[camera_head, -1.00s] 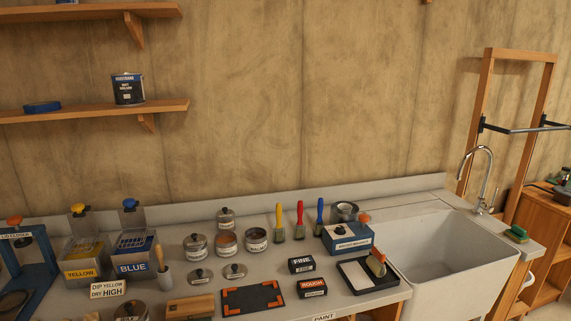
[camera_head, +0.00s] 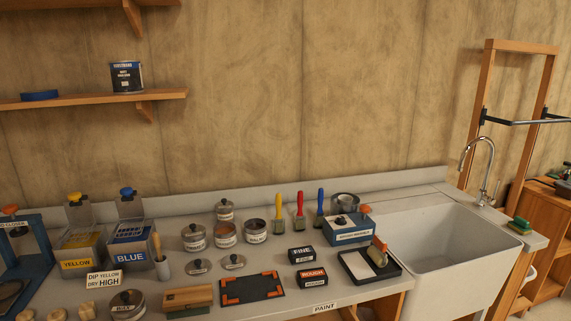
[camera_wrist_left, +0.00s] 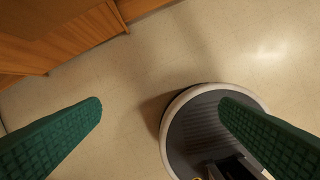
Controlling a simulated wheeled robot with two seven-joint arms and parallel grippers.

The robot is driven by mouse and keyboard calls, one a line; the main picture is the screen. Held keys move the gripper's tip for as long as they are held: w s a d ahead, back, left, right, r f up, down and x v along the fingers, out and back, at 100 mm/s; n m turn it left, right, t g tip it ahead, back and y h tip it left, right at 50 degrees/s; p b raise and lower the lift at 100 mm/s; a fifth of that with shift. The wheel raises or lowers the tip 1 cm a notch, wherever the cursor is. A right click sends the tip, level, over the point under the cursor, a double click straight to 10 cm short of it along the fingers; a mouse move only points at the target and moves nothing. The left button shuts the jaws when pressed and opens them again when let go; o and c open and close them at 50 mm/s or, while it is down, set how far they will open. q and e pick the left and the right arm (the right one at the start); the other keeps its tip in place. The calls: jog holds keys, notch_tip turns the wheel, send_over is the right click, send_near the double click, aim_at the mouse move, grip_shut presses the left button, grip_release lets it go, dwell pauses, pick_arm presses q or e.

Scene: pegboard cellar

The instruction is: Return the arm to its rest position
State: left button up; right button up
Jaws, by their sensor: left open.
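My left gripper (camera_wrist_left: 162,112) shows in the left wrist view as two green textured fingers set wide apart. It is open and nothing is between the fingers. It points down over the pale floor, with my own round base behind the right finger. Neither of my arms shows in the head view, and my right gripper is in neither view.
A wooden cabinet (camera_wrist_left: 60,35) stands at the upper left of the wrist view. In the head view the counter holds a yellow bin (camera_head: 80,262), a blue bin (camera_head: 131,257), several tins, brushes and a black mat (camera_head: 252,289). A sink (camera_head: 440,245) is at the right.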

pick_arm(q)
jog(key=s+a+f+b, duration=0.1)
jog(key=s+f+b, duration=0.1)
jog(key=s+f, duration=0.7)
jog(key=s+a+f+g+b, duration=0.1)
jog(key=s+f, duration=0.7)
jog(key=f, duration=0.8)
jog(key=shift+s+a+g+b, duration=0.35)
jog(key=shift+a+b, duration=0.2)
jog(key=shift+b, duration=0.3)
